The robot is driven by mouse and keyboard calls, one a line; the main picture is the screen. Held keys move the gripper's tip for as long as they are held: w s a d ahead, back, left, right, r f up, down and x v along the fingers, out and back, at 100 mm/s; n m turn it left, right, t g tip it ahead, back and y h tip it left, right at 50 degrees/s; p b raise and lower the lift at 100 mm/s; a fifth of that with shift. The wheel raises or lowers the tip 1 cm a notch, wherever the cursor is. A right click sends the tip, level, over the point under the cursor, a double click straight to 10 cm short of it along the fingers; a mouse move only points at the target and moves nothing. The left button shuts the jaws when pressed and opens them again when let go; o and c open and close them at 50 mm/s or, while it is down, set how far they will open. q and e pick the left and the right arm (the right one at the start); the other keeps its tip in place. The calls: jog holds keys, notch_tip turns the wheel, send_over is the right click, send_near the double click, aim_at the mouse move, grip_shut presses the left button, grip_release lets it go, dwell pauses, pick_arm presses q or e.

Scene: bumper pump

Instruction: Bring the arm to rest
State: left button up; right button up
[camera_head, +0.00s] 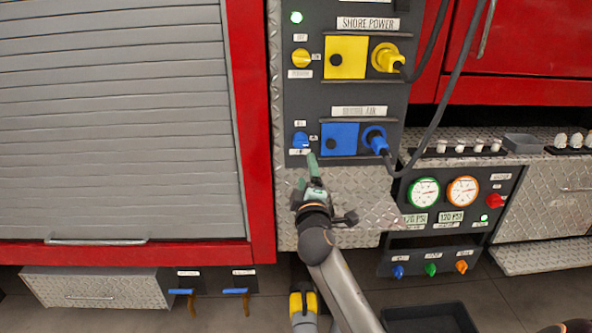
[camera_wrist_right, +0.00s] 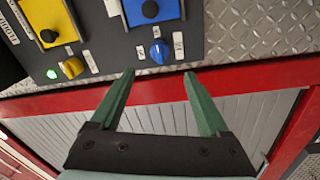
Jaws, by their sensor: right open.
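My right gripper (camera_head: 311,162) reaches up from the bottom of the head view, its green fingers just below the blue rotary knob (camera_head: 300,140) on the dark panel (camera_head: 345,95). In the right wrist view, the gripper (camera_wrist_right: 158,78) is open with nothing between its fingers. The blue knob (camera_wrist_right: 159,52) shows beyond the fingertips there, apart from them. My left gripper is not in view.
A yellow plug (camera_head: 387,58) and a blue plug (camera_head: 375,138) sit in the panel, with dark cables hanging right. A green light (camera_head: 296,17) glows. Gauges (camera_head: 424,193) and a red knob (camera_head: 494,200) are at right. A dark bin (camera_head: 430,318) stands below.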

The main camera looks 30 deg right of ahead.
jog(key=s+a+f+m+g+y+p, duration=0.15)
jog(key=s+a+f+y+p, duration=0.3)
jog(key=f, duration=0.45)
jog(key=s+a+f+g+y+p, duration=0.1)
jog(key=s+a+f+g+y, duration=0.15)
jog(key=s+a+f, duration=0.45)
jog(key=s+a+f+m+g+y+p, duration=0.1)
jog(key=s+a+f, duration=0.3)
jog(key=s, duration=0.4)
jog(key=s+a+f+m+g+y+p, duration=0.1)
jog(key=s+a+f+m+y+p, duration=0.1)
jog(key=s, duration=0.7)
jog(key=a+f+m+y, duration=0.1)
jog(key=a+f+m, duration=0.1)
jog(key=a+f, duration=0.1)
jog(key=shift+s+a+f+g+y, duration=0.2)
jog(key=shift+a+f+g+y, duration=0.1)
jog(key=shift+g, duration=0.1)
